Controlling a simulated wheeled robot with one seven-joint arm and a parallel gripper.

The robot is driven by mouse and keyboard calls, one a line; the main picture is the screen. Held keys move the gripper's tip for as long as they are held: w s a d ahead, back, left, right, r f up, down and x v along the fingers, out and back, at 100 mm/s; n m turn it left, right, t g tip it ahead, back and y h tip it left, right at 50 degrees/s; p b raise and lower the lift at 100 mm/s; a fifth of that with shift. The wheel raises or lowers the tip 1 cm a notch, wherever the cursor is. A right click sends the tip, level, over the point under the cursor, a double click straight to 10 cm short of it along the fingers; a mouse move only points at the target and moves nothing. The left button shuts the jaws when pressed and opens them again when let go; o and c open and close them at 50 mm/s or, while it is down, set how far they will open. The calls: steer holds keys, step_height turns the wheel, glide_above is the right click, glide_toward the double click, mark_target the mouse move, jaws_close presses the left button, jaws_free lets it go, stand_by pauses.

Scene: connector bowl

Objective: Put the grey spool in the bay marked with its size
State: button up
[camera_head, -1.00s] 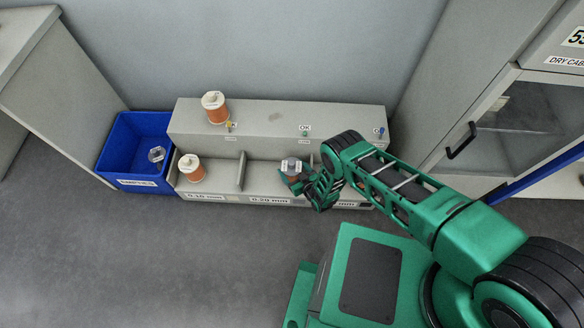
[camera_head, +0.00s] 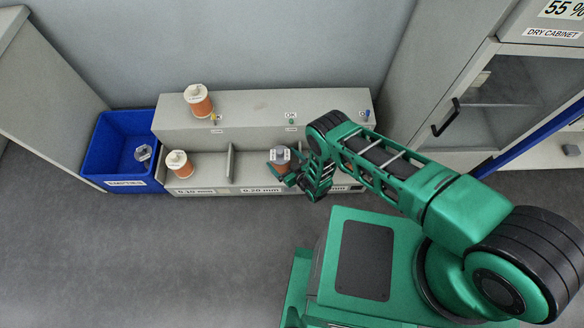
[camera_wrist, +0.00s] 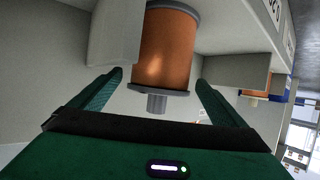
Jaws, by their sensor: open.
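The grey spool (camera_head: 280,158), with grey end flanges and copper-orange wire, stands in the bay labelled 0.20 mm (camera_head: 262,191) of the grey rack. My gripper (camera_head: 292,175) is beside its right front side in the head view. In the wrist view my gripper (camera_wrist: 160,85) is open, with a green finger to each side of the spool's near flange (camera_wrist: 158,90). A gap shows between each finger and the spool (camera_wrist: 165,48). I cannot read a size on the spool. My arm covers the right-hand bay.
A white-flanged orange spool (camera_head: 178,163) stands in the 0.10 mm bay, another (camera_head: 198,100) on the rack's top (camera_head: 250,105). A blue bin (camera_head: 100,165) on the left holds a bare spool (camera_head: 143,153). A divider (camera_head: 230,162) separates the two left bays. A dry cabinet (camera_head: 515,85) stands right.

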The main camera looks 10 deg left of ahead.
steer(key=v, duration=0.9)
steer(key=shift+s+d, duration=0.2)
steer(key=shift+d, duration=0.1)
steer(key=shift+r, duration=0.1)
